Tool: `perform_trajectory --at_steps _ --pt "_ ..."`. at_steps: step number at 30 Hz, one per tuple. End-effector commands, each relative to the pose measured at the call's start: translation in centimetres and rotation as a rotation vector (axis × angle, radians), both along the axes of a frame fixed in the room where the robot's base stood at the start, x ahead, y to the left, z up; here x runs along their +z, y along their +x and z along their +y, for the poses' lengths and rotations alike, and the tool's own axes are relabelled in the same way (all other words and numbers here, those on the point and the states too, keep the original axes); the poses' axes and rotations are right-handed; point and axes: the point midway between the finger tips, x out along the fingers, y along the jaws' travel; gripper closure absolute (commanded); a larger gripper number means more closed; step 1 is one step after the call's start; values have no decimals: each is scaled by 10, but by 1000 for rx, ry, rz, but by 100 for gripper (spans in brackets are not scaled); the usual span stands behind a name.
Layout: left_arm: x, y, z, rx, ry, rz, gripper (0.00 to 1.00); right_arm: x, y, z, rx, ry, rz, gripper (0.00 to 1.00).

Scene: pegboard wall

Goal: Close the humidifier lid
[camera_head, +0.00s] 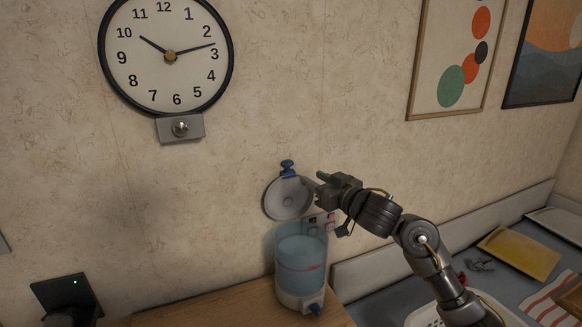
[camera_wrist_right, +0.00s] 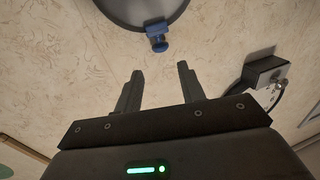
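The humidifier (camera_head: 301,262) is a clear bluish tank on a white base with a blue tap, standing on the wooden surface against the wall. Its round grey lid (camera_head: 287,200) stands open, tilted up above the tank, with a blue knob (camera_head: 287,167) at the top. In the right wrist view, part of the lid (camera_wrist_right: 145,10) and the blue knob (camera_wrist_right: 158,40) show beyond the fingers. My right gripper (camera_head: 317,184) is just right of the lid and knob. Its fingers (camera_wrist_right: 160,69) are apart and empty. My left gripper is not in view.
A wooden top (camera_head: 215,306) carries the humidifier. A clock (camera_head: 166,75) hangs at upper left above a grey box with a knob (camera_head: 181,128). A dark box with a green light (camera_head: 62,296) is at lower left. A yellow tray (camera_head: 519,254) and white basket (camera_head: 425,318) lie right.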

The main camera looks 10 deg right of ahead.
Motion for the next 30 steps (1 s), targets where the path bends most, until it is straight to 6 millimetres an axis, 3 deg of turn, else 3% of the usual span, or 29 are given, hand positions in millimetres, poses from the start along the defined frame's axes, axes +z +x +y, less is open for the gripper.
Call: perform_trajectory --at_steps 15,21,30 --pt "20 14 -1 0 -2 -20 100 2 79 37 2 0 2 60" --pt "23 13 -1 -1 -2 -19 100 1 93 44 3 -1 0 60" --pt "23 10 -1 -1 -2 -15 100 -1 95 45 3 -2 0 60"
